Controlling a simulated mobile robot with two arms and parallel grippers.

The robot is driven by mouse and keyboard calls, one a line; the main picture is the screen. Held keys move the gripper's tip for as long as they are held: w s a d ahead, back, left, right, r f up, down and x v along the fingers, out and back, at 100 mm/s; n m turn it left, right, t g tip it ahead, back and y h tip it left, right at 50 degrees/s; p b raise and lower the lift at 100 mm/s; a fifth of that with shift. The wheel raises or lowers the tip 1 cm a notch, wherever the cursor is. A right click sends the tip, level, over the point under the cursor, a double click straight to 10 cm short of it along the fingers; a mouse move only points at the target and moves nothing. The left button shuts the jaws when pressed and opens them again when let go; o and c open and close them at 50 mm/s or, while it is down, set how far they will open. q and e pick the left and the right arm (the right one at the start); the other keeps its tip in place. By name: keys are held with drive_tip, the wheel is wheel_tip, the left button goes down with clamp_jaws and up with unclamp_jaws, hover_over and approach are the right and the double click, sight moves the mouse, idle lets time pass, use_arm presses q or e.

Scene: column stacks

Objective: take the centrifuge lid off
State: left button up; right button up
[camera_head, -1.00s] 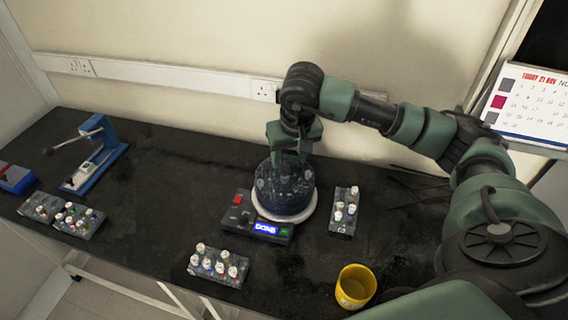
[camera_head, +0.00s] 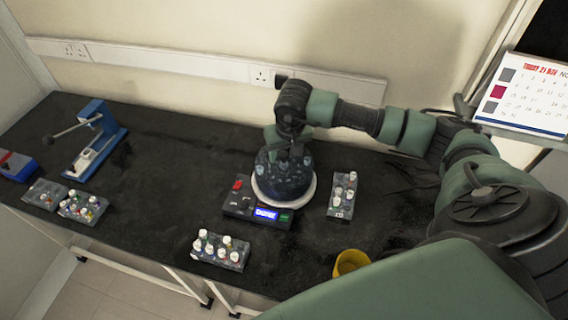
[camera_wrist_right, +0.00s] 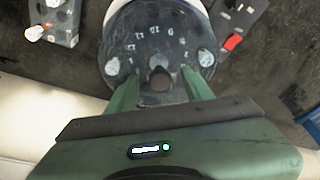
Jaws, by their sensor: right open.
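The centrifuge (camera_head: 259,214) stands mid-table, with a lit blue display and a red button on its front panel. Its dark rounded top (camera_head: 283,185) sits in a white ring. Pale tube-like spots and numbers show on this top in the wrist view (camera_wrist_right: 150,35); I cannot tell whether I see them through a clear lid. A dark round knob (camera_wrist_right: 159,78) is at its centre. My right gripper (camera_wrist_right: 160,88) is open, its green fingers on either side of the knob. In the head view this gripper (camera_head: 290,154) points down at the top. My left gripper is not in view.
Tube racks stand right of the centrifuge (camera_head: 342,195), in front (camera_head: 220,251) and at left (camera_head: 82,206). A blue lever device (camera_head: 95,145) stands at back left. A yellow mug (camera_head: 350,262) is partly hidden by my arm. Table between the lever device and centrifuge is clear.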

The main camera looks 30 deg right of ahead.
clamp_jaws()
idle(1.4)
